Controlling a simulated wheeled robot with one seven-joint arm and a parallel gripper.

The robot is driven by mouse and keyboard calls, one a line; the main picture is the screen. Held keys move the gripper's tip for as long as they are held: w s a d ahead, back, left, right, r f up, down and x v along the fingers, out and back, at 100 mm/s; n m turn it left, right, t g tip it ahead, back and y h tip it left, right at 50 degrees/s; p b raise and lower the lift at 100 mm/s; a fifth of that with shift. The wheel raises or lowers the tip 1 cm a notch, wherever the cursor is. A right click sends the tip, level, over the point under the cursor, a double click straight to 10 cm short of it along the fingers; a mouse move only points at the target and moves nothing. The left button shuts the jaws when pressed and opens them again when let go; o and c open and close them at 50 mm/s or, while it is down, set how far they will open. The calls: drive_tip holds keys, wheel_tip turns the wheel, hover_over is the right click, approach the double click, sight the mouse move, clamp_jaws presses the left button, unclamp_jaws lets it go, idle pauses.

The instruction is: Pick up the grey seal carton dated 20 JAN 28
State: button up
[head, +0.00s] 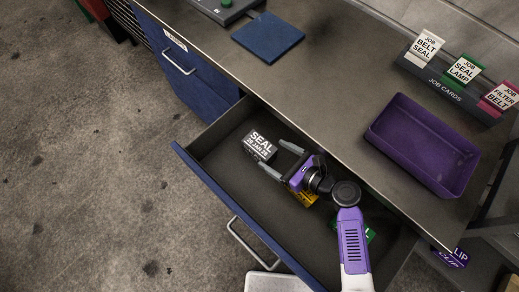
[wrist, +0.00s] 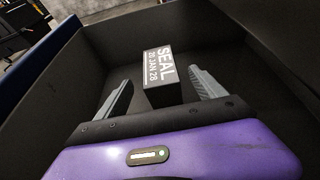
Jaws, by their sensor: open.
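The grey seal carton (head: 260,146) lies in the open drawer (head: 218,133), near its far-left end, with white print reading SEAL and 20 JAN 28. It also shows in the wrist view (wrist: 161,76), ahead of my gripper and between the lines of its fingers. My gripper (head: 279,160) is inside the drawer, just right of the carton, with its jaws apart and nothing held. In the wrist view the fingertips (wrist: 160,77) lie on either side of the carton, with a gap on the left. Whether either finger touches it, I cannot tell.
A yellow item (head: 304,196) and a green item (head: 368,232) lie in the drawer, partly hidden by my arm. On the bench stand a purple tray (head: 408,112), a blue mat (head: 267,38) and a job card holder (head: 447,88).

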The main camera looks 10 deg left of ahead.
sight(260, 145)
drive_tip(key=shift+w+a, duration=0.7)
drive_tip(key=shift+a, duration=0.3)
drive_tip(key=b+x, duration=0.3)
drive_tip(key=x, duration=0.1)
drive_tip(key=shift+w+a+f, duration=0.1)
drive_tip(key=shift+a+f, duration=0.05)
drive_tip(key=shift+f, duration=0.05)
drive_tip(key=shift+w+a, duration=0.2)
drive_tip(key=shift+w, duration=0.05)
drive_tip(key=shift+r, duration=0.1)
drive_tip(key=c, duration=1.5)
drive_tip(key=shift+c, duration=0.2)
